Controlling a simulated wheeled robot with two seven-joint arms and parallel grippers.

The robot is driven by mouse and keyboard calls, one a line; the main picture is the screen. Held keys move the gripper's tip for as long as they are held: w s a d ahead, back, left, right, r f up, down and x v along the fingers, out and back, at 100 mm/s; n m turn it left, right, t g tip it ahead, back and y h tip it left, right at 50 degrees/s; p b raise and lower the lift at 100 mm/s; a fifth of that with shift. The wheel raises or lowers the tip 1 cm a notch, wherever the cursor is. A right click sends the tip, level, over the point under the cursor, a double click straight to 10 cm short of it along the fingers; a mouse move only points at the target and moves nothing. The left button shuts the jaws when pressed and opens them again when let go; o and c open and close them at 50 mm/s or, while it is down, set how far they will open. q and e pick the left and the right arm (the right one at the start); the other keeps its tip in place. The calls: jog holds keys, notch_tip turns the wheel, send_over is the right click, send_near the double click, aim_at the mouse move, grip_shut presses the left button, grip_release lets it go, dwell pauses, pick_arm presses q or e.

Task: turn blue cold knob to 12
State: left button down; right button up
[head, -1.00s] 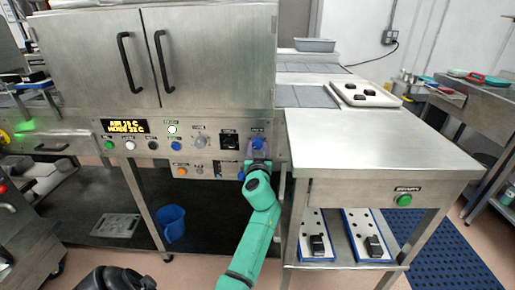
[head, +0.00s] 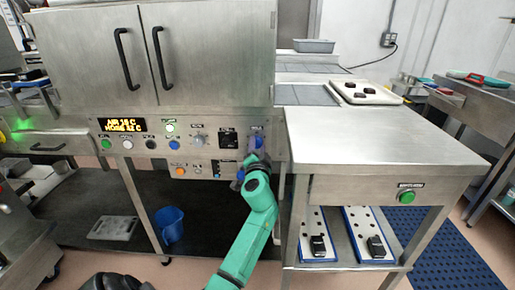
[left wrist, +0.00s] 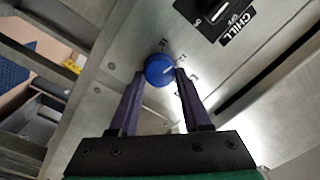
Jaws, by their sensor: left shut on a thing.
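The blue cold knob (left wrist: 159,69) sits on the steel control panel (left wrist: 120,75), with a pale pointer line on its face and small scale marks around it. The line points up and right in the left wrist view; the figures are too small to read surely. My left gripper (head: 257,145) is at the panel's right end in the head view, and its fingers hide most of the knob there. In the left wrist view its two dark purple fingers stand on either side of the knob, shut on it.
A CHILL switch (left wrist: 215,10) is beside the knob. An amber display (head: 124,125) and several buttons line the panel to the left. A steel table (head: 370,145) stands close to the right of my left arm. A blue bucket (head: 169,224) is below.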

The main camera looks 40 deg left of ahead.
pick_arm(q)
jog(key=shift+m, duration=1.7)
jog(key=shift+a, duration=0.1)
jog(key=c, duration=0.5)
grip_release()
jog(key=shift+o, duration=0.7)
jog(key=shift+a+f, duration=0.1)
